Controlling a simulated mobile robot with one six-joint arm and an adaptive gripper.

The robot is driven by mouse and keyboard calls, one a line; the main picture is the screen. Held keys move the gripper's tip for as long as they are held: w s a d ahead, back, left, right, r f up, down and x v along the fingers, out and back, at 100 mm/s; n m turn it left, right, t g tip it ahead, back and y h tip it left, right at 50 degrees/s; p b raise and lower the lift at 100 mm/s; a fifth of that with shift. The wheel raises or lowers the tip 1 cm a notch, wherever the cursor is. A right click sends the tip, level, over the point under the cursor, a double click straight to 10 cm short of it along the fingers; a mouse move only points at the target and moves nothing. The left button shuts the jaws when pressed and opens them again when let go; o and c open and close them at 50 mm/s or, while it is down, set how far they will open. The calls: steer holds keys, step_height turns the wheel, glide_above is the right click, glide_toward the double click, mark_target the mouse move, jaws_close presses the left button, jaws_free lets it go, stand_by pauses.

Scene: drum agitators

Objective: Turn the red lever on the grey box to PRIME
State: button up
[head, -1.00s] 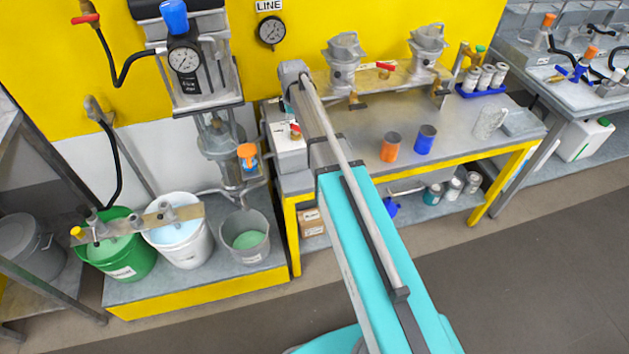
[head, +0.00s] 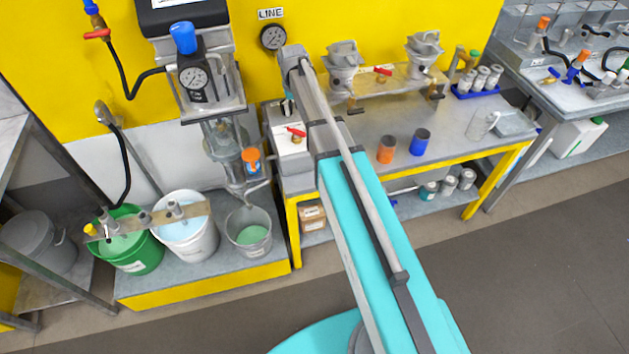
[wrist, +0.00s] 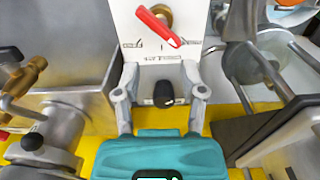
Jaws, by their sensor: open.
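The grey box (head: 291,165) stands at the left end of the workbench and has a white plate. Its red lever (head: 296,131) sits on a brass fitting. In the wrist view the red lever (wrist: 158,27) slants from upper left to lower right across the white plate (wrist: 128,22). Printed marks show below it but are too small to read. My gripper (wrist: 160,72) is open and empty, its two fingers pointing towards the plate just below the lever, apart from it. A black knob (wrist: 163,94) shows between the fingers. In the head view my arm mostly hides my gripper.
A pump with a gauge (head: 194,78) stands left of the box, above several buckets. An orange cup (head: 386,150) and a blue cup (head: 420,142) stand on the bench to the right. Two strainers on a plate stand behind. The floor at right is clear.

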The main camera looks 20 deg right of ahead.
steer(key=shift+r+p, duration=2.25)
steer(key=shift+r, duration=0.35)
steer(key=s+f+b, duration=0.6)
steer(key=s, duration=0.7)
steer(key=s+a+f+b, duration=0.1)
steer(key=s+f+b, duration=0.6)
steer(key=s, duration=0.5)
steer(key=shift+s+f, duration=0.15)
steer(key=shift+s, duration=0.2)
